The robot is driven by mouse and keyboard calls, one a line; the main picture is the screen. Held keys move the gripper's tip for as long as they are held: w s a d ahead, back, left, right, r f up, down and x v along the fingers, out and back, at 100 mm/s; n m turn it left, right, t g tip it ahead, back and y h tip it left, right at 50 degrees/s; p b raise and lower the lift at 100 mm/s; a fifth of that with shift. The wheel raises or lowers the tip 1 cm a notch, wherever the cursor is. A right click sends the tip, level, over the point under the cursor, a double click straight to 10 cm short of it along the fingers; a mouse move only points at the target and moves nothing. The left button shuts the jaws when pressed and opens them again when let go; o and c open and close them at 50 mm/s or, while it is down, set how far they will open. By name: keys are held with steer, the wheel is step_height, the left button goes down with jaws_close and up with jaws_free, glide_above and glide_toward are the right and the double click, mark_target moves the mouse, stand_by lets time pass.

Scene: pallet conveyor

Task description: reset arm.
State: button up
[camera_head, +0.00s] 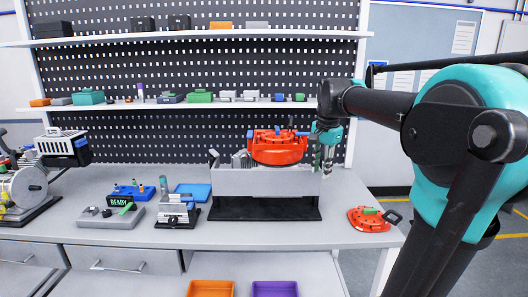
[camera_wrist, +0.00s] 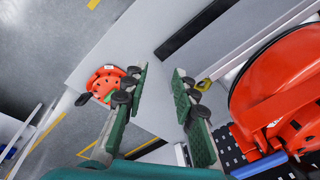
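My gripper (camera_head: 325,162) hangs from my black and teal arm at the right end of the grey conveyor unit (camera_head: 225,184). In the wrist view my gripper (camera_wrist: 160,88) has its two green fingers apart, with only the bare table between them. A large red round pallet (camera_head: 279,148) rests on top of the conveyor unit, just left of my gripper. It also fills the right side of the wrist view (camera_wrist: 285,85). A smaller red pallet (camera_head: 368,222) with a green part lies at the table's right end, and shows at the left of the wrist view (camera_wrist: 103,82).
A READY block (camera_head: 120,219), a small black and grey fixture (camera_head: 177,212) and blue trays stand left of the conveyor. Orange (camera_head: 210,289) and purple (camera_head: 275,289) bins sit below the front edge. Shelves (camera_head: 200,105) run behind.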

steer(key=s+f+n+t, duration=0.1)
steer(key=s+f+n, duration=0.4)
steer(key=s+f, duration=0.4)
steer(key=s+f+n+t, duration=0.1)
steer(key=s+f+n, duration=0.4)
steer(key=s+f, duration=0.5)
step_height(320, 180, down, 9)
steer(key=shift+s+d+f+n, duration=0.1)
steer(key=shift+s+d+n, duration=0.1)
steer(key=shift+d+n, duration=0.1)
